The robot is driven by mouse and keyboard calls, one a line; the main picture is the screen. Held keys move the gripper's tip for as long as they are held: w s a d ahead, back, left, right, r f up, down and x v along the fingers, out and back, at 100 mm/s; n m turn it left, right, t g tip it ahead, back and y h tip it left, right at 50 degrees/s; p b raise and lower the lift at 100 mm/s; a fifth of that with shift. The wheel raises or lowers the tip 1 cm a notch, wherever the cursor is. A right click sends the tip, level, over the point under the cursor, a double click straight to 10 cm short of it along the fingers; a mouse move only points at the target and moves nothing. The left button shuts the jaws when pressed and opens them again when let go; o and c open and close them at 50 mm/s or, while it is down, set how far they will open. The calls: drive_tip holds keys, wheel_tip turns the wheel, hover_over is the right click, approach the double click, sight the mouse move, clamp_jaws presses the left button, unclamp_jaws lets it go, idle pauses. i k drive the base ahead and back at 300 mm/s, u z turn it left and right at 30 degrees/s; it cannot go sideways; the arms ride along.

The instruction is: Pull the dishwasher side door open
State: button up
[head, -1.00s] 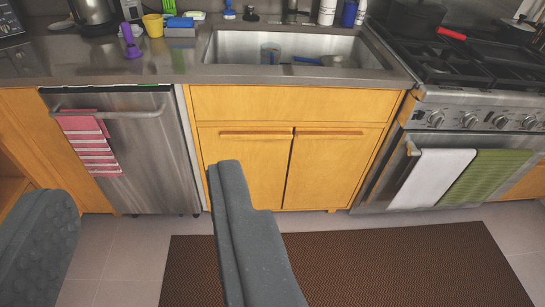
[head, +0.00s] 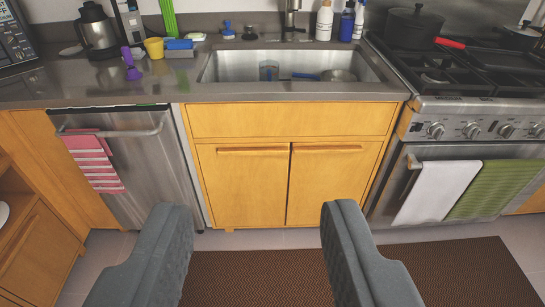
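The stainless steel dishwasher (head: 150,165) is under the counter at left in the head view, with its door shut. Its bar handle (head: 112,133) runs across the top of the door. A pink and white striped towel (head: 93,163) hangs over the left part of the handle. My gripper (head: 252,212) is open and empty, its two grey fingers wide apart. It is to the right of the dishwasher in the picture, in front of the sink cabinet. The left finger covers part of the door's lower right in the picture. The gripper is clear of the handle.
The wooden sink cabinet (head: 290,120) stands right of the dishwasher. A stove (head: 465,125) with towels on its oven handle is at far right. A wooden cabinet (head: 35,235) borders the left side. A brown mat (head: 290,275) lies on the floor.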

sight(246, 183)
drive_tip(key=z, duration=0.05)
drive_tip(key=i, duration=1)
drive_tip(key=u, duration=0.05)
